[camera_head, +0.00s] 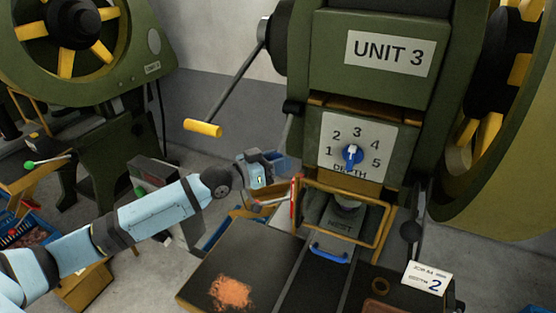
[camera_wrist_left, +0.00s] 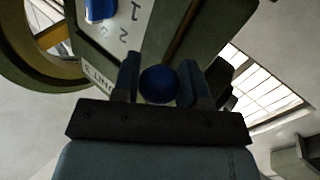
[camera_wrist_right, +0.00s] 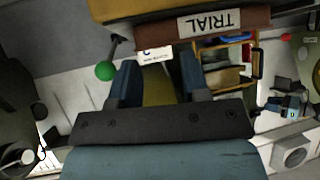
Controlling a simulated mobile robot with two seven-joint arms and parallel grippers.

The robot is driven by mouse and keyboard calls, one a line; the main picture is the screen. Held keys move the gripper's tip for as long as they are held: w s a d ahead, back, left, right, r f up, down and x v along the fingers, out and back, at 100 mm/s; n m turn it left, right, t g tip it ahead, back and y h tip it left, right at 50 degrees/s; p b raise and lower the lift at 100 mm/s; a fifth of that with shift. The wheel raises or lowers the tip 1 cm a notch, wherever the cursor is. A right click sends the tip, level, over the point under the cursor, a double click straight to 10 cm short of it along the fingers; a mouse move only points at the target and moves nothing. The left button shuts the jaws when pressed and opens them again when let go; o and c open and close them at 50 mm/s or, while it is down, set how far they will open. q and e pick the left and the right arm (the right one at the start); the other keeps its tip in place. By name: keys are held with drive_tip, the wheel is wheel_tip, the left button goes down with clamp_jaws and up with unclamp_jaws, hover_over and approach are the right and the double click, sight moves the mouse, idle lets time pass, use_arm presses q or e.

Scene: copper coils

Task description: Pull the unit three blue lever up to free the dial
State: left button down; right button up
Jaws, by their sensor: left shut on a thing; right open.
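The blue lever knob (camera_wrist_left: 158,84) is a round ball between the two fingers of my left gripper (camera_wrist_left: 160,82) in the left wrist view. In the head view my left gripper (camera_head: 282,172) is at the left side of the UNIT 3 press, just below a short dark lever rod (camera_head: 288,128); the knob is mostly hidden there. The dial (camera_head: 352,155) is a blue knob on a white plate (camera_head: 385,140) numbered 1 to 5. My right gripper (camera_wrist_right: 160,82) shows in the right wrist view with its fingers apart and nothing clearly held.
A long rod with a yellow handle (camera_head: 203,128) sticks out left of the press. A yellow guard frame (camera_head: 345,188) and a blue handle (camera_head: 328,254) sit below the dial. A green ball knob (camera_wrist_right: 105,71) is close to my right gripper.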

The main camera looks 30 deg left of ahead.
use_arm(q)
drive_tip(key=s+r+n+g+p, duration=0.1)
drive_tip(key=s+r+p, duration=0.2)
drive_tip(key=p, duration=0.7)
wheel_tip(320, 180, up, 2)
drive_tip(key=shift+s+r+g+y+p, duration=0.1)
drive_tip(key=shift+s+g+y+p, duration=0.1)
drive_tip(key=shift+g+y+p, duration=0.2)
drive_tip(key=c, duration=0.7)
unclamp_jaws()
drive_tip(key=shift+d, duration=0.15)
drive_tip(key=shift+s, duration=0.1)
drive_tip(key=b+v, duration=0.2)
drive_tip(key=v, duration=1.1)
drive_tip(key=shift+s, duration=0.4)
